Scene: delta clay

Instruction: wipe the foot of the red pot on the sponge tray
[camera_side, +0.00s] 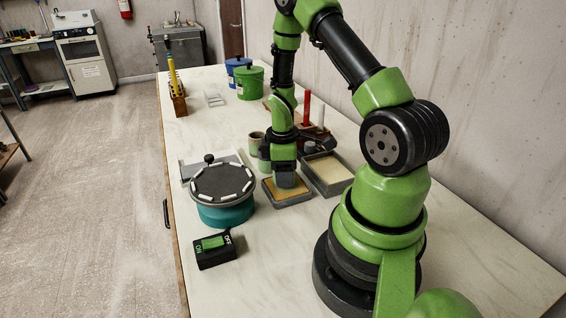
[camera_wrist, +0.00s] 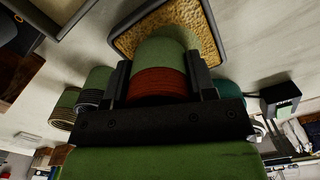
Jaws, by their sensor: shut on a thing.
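The red pot (camera_wrist: 160,82) shows in the wrist view between the two fingers of my gripper (camera_wrist: 158,66), with a red band near the palm and a grey-green part pointing away. My gripper is shut on it. The sponge tray (camera_wrist: 118,46), a dark-rimmed tray with a tan sponge, lies just beyond the pot's far end. In the side view my gripper (camera_side: 284,168) points down over the sponge tray (camera_side: 292,203), and its orange-tan sponge shows at the left. The pot is mostly hidden there; I cannot tell whether its foot touches the sponge.
A round turntable (camera_side: 224,212) with a teal base stands left of the tray, with a black ON/OFF box (camera_side: 216,249) in front. Another shallow tray (camera_side: 328,184) is close on the right. Other pots (camera_side: 256,141) stand just behind. Blue and green lidded buckets (camera_side: 250,84) stand farther back.

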